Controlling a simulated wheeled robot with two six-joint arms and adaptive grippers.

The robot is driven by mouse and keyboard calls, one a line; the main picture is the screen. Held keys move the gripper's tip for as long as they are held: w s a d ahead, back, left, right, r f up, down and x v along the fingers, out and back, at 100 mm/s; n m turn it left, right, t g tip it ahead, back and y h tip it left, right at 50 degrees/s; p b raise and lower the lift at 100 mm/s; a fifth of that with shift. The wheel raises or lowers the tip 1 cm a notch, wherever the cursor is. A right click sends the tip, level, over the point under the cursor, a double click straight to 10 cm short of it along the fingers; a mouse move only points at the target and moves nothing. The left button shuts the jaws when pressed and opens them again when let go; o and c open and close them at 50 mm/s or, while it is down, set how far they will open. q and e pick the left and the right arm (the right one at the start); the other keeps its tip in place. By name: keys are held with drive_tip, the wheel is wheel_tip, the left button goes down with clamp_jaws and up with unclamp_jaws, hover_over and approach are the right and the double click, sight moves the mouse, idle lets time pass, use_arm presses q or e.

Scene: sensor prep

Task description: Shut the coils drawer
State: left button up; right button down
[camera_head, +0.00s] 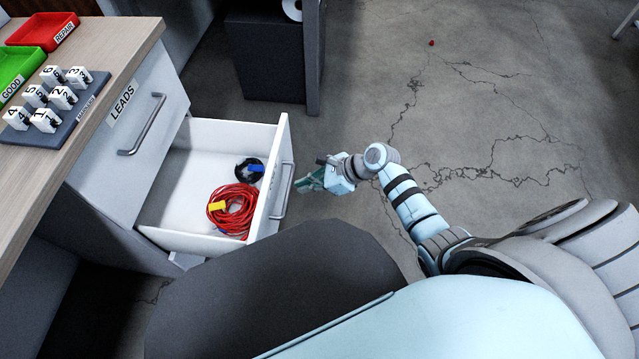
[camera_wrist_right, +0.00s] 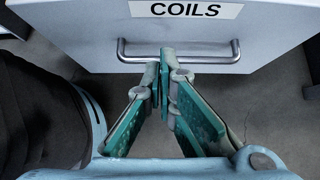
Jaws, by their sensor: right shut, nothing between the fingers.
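The coils drawer (camera_head: 186,239) is pulled open below the LEADS drawer. A red cable coil (camera_head: 232,212) and a black coil (camera_head: 248,170) lie inside it. Its front, labelled COILS, fills the top of the right wrist view (camera_wrist_right: 264,38). The drawer's bar handle (camera_head: 283,192) also shows there (camera_wrist_right: 205,59). My right gripper (camera_head: 303,184) is shut and empty, just in front of the drawer face. In the right wrist view its fingertips (camera_wrist_right: 163,62) overlap the handle; I cannot tell whether they touch it. My left gripper is not in view.
The LEADS drawer (camera_head: 130,130) above is shut. The worktop (camera_head: 110,55) holds a numbered block rack (camera_head: 70,125), a green GOOD tray (camera_head: 22,65) and a red REPAIR tray (camera_head: 45,30). A dark cabinet (camera_head: 265,60) stands behind. Cracked floor (camera_head: 500,100) to the right is mostly clear.

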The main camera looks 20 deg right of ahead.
sight(273, 192)
drive_tip(key=w+a, duration=0.1)
drive_tip(key=w+a+f+b, duration=0.1)
drive_tip(key=a, duration=0.1)
drive_tip(key=w+a+b, duration=0.1)
drive_tip(key=shift+a+f, duration=0.4)
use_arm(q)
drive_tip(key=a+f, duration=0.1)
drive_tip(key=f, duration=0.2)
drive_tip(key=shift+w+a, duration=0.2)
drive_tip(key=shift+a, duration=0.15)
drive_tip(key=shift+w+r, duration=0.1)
